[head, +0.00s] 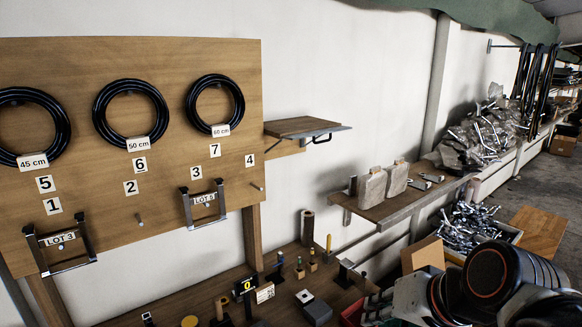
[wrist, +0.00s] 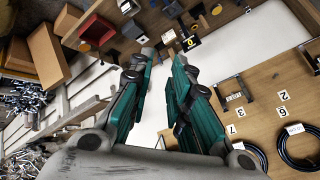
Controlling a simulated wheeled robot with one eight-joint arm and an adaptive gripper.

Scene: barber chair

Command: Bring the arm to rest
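My gripper (wrist: 160,68) shows in the wrist view with its two teal and dark fingers apart. The gap between them is empty, with white wall behind it. In the head view my arm (head: 490,285) is at the lower right, in front of the shelving side. My fingers cannot be made out there. I see no contact between the gripper and anything around it.
A wooden pegboard (head: 100,75) with black hose coils and numbered labels stands at the left. Below it is a workbench (head: 200,297) with small tools. A shelf (head: 398,208) with grey bags and a bin of metal parts (head: 470,226) are near my arm.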

